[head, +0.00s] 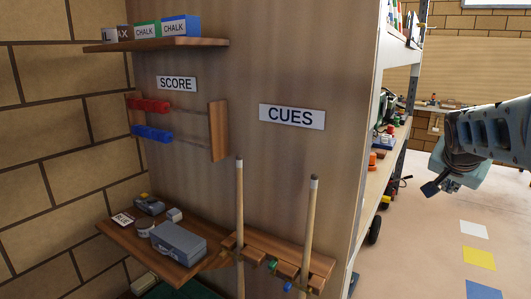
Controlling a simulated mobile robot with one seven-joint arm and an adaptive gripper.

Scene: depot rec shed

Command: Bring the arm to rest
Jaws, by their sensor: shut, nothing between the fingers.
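My arm (485,132) reaches in from the right edge of the head view, raised over the open floor. My gripper (431,189) is at its end, pointing down and left. The fingers look small and dark, shut with nothing held. The gripper is in the air, apart from the wooden panel and to the right of the shelving. Part of the arm is cut off by the frame edge.
A wooden panel (290,160) carries a scorer (219,130), an upper shelf (160,45) with chalk boxes, and two cues (309,225) in a rack. A lower shelf (115,237) holds a grey case (178,242). Shelving (378,185) stands behind.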

